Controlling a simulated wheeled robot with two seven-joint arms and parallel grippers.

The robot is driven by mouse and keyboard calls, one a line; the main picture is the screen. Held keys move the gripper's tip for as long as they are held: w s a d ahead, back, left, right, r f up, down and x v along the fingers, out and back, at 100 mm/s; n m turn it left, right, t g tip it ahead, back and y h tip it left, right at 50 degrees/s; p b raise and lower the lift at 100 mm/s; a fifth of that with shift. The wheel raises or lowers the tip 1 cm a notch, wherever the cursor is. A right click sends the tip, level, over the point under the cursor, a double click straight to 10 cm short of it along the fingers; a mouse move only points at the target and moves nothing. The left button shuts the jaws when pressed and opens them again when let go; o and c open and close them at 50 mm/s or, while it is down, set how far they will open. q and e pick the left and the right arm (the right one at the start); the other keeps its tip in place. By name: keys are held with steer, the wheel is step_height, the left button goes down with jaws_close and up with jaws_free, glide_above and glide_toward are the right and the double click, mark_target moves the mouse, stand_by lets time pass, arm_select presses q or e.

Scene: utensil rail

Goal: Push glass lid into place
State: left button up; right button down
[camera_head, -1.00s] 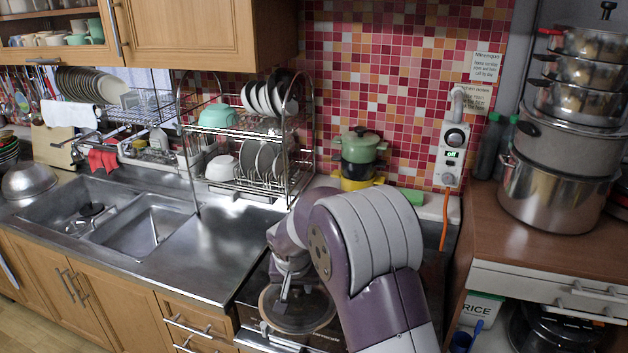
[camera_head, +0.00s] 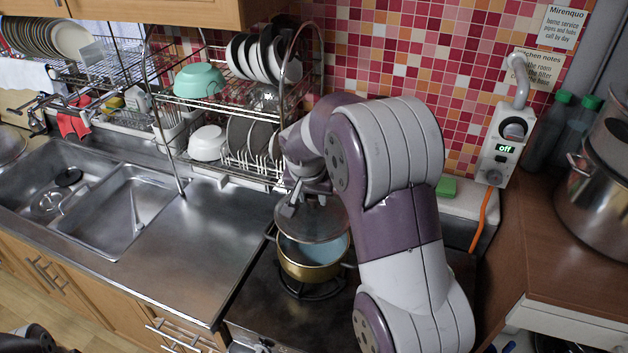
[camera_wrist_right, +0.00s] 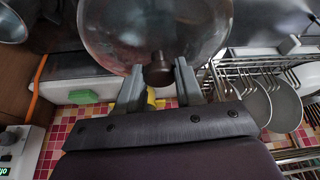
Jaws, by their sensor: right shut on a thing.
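The round glass lid (camera_head: 322,222) with a dark rim is held in the air by my right gripper (camera_head: 292,200). In the wrist view the fingers (camera_wrist_right: 158,76) are shut on the lid's dark knob (camera_wrist_right: 158,66), and the clear lid (camera_wrist_right: 110,25) fills the top of the picture. A gold pot (camera_head: 308,270) with a pale blue inside stands on the stove. The lid is above the pot and set towards its back; part of the pot's inside shows below the lid's near edge. My right forearm hides the area right of the pot. My left gripper is not seen.
A wire dish rack (camera_head: 230,100) with bowls and plates stands close to the left of my right arm. The steel counter (camera_head: 205,240) left of the stove is clear. A green sponge (camera_head: 446,187) lies on the ledge behind. A wooden counter (camera_head: 545,235) is at right.

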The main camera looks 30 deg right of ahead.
mark_target(312, 212)
steer(key=shift+s+a+r, duration=0.45)
steer(key=shift+s+a, duration=0.1)
steer(key=shift+s, duration=0.2)
steer(key=shift+w+d+f+b, duration=0.2)
steer(key=shift+w+f+b, duration=0.1)
steer(key=shift+w, duration=0.05)
step_height(312, 212, down, 5)
steer(key=b, duration=0.4)
steer(key=shift+s+r, duration=0.1)
steer(key=shift+r, duration=0.05)
steer(key=shift+w+d+f+b, duration=0.1)
steer(key=shift+w+f+b, duration=0.1)
steer(key=shift+f+b, duration=0.35)
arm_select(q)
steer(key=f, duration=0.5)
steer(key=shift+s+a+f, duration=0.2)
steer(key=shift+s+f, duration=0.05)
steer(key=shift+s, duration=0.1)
arm_select(e)
steer(key=shift+s+r, duration=0.1)
steer(key=shift+s, duration=0.05)
arm_select(q)
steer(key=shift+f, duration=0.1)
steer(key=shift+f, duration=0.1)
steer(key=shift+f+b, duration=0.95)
steer(key=shift+b, duration=0.1)
arm_select(e)
steer(key=shift+f, duration=1.05)
